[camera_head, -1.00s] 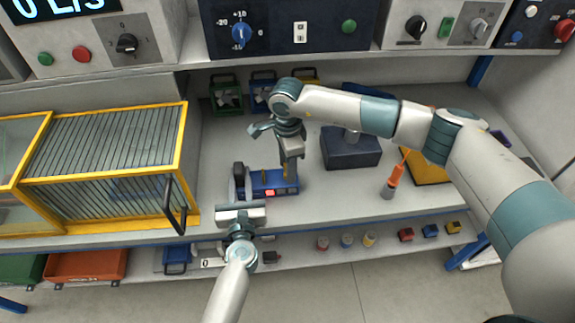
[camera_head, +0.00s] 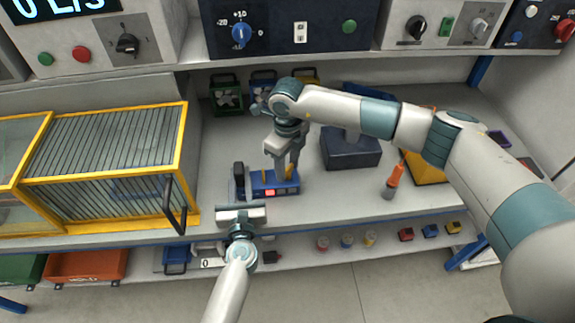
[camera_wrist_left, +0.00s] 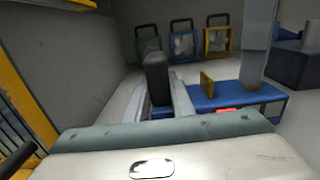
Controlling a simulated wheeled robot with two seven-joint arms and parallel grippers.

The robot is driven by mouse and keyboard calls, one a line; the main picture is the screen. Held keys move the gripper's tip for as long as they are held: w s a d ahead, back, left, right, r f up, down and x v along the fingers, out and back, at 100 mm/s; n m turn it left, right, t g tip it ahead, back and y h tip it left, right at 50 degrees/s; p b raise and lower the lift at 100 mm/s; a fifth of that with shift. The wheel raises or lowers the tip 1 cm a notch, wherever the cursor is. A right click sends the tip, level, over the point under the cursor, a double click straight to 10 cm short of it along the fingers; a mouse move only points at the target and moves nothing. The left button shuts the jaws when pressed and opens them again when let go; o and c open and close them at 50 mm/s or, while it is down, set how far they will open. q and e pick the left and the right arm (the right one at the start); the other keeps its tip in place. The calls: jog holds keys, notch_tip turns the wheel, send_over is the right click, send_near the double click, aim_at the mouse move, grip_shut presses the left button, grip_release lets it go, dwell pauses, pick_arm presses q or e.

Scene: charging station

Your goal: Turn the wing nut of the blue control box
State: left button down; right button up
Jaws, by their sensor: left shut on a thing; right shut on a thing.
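The blue control box (camera_head: 276,189) lies on the bench right of the yellow-framed cabinet, with a red patch on its front and yellow uprights on top. It also shows in the left wrist view (camera_wrist_left: 240,98). My right gripper (camera_head: 281,168) points down over the box, shut on the wing nut, which the fingers hide.
The yellow-framed cabinet (camera_head: 105,160) with its dark handle stands close on the left. A dark block (camera_head: 350,150) and an orange-handled screwdriver (camera_head: 394,178) are to the right. Bench between box and screwdriver is clear.

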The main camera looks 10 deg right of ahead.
aim_at(288, 169)
pick_arm(q)
jog(key=shift+d, duration=0.1)
pick_arm(e)
jog(key=m, duration=0.4)
jog(key=shift+m, duration=0.3)
jog(key=m, duration=0.4)
jog(key=shift+w+r, duration=0.1)
jog(key=shift+m, duration=0.3)
jog(key=o, duration=1.1)
jog(key=shift+c, duration=0.2)
notch_tip(288, 169, up, 12)
